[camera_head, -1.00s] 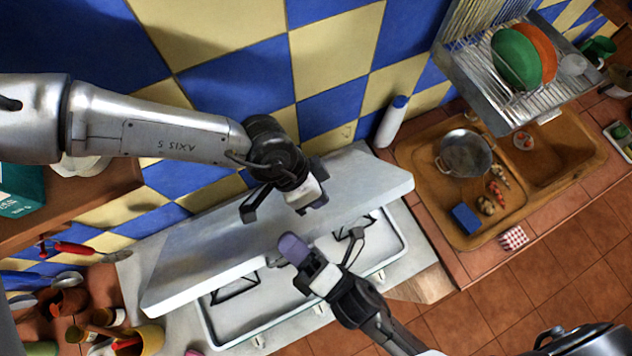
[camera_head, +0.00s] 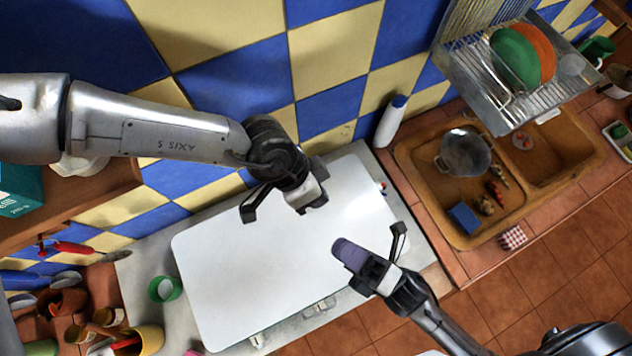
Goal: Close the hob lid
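The white hob lid (camera_head: 260,270) lies flat over the hob in the middle of the view and hides the burners. Small pale knobs (camera_head: 318,307) show along the hob's front edge. My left gripper (camera_head: 285,205) is above the lid's back edge, fingers apart and empty. I cannot tell whether either gripper touches the lid.
A green cup (camera_head: 165,289) stands left of the lid. Jars and utensils crowd the lower left. A white bottle (camera_head: 391,122) stands at the wall. The brown sink (camera_head: 415,165) with a pot (camera_head: 465,152) is to the right, under a dish rack (camera_head: 480,75).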

